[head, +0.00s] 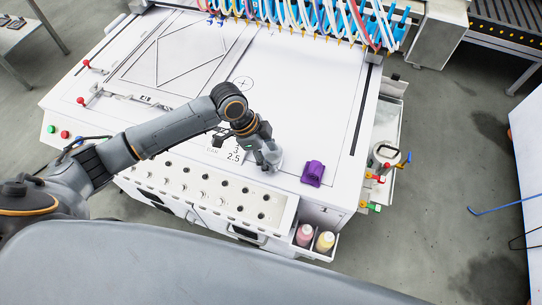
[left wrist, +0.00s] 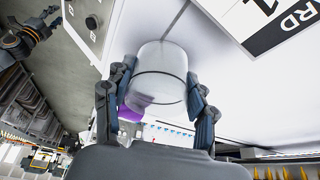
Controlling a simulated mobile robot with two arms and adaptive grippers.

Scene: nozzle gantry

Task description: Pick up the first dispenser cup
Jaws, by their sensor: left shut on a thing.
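A clear, colourless dispenser cup (left wrist: 161,72) is between the two fingers of my left gripper (left wrist: 158,84) in the left wrist view. The fingers are shut on its sides. In the head view my left gripper (head: 262,150) is over the front of the white machine top, and the pale cup (head: 272,160) shows at its tips. Whether the cup touches the surface I cannot tell. Part of my other arm with its gripper (left wrist: 47,16) shows at the upper left of the left wrist view, too small to judge its fingers.
A purple block (head: 313,173) stands just right of the cup on the machine top (head: 310,110). A printed label lies beside my gripper. A row of nozzles with blue parts and tubes (head: 330,20) spans the back.

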